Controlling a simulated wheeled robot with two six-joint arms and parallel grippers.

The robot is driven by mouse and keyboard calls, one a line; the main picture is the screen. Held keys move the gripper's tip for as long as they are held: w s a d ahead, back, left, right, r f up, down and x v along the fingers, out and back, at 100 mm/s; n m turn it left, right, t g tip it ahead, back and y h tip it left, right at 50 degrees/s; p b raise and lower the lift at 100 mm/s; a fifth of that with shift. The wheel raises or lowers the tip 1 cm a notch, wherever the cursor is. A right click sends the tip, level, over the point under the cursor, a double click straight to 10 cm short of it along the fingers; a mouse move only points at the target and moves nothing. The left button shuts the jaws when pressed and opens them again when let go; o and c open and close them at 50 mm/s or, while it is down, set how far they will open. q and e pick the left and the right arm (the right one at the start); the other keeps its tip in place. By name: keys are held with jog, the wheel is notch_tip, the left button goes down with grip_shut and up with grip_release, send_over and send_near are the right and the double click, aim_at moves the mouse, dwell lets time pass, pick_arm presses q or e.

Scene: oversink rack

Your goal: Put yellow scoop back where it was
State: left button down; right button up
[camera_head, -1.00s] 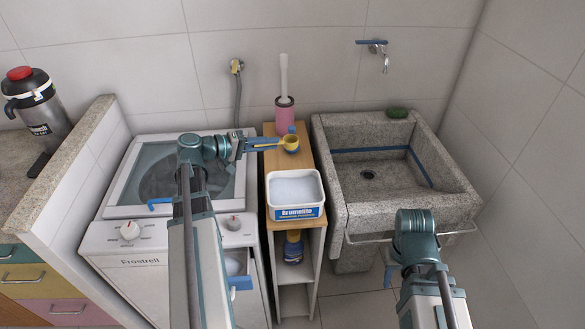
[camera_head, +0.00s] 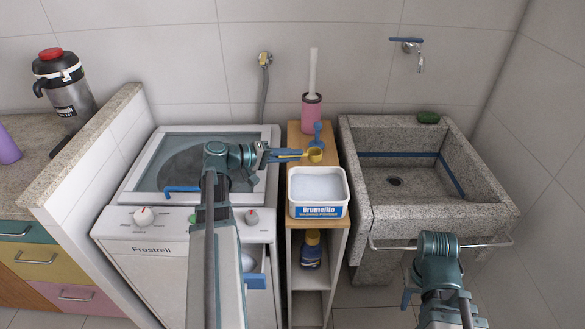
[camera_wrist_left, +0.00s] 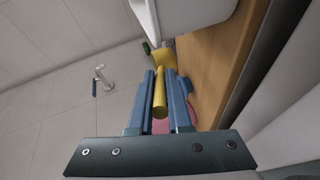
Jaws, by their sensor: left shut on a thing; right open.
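The yellow scoop (camera_head: 316,155) is above the wooden shelf top, just behind the white powder tub (camera_head: 347,207). My left gripper (camera_head: 298,154) reaches in from the left over the washing machine and is shut on the scoop's handle. In the left wrist view the yellow handle (camera_wrist_left: 160,95) lies between the two blue fingers. I cannot tell whether the scoop's cup touches the shelf. The tub is open and holds white powder. My right gripper (camera_head: 408,296) is open and low in front of the sink, partly hidden by its own arm.
A blue object (camera_head: 318,132) stands on the shelf behind the scoop, before a pink brush holder (camera_head: 311,115). The stone sink (camera_head: 385,215) is right of the shelf, the washing machine (camera_head: 165,255) left.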

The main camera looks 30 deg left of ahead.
pick_arm(q)
notch_tip(320, 180, down, 4)
jog(key=b, duration=0.3)
jog(key=shift+r, duration=0.25)
jog(key=c, duration=0.9)
grip_release()
jog(key=shift+o, duration=0.2)
jog(key=shift+r, duration=0.1)
jog(key=p+v, duration=0.2)
jog(key=v, duration=0.8)
jog(key=shift+s+a+p, duration=0.1)
jog(key=shift+s+p, duration=0.05)
jog(key=shift+p, duration=0.2)
jog(key=shift+v, duration=0.8)
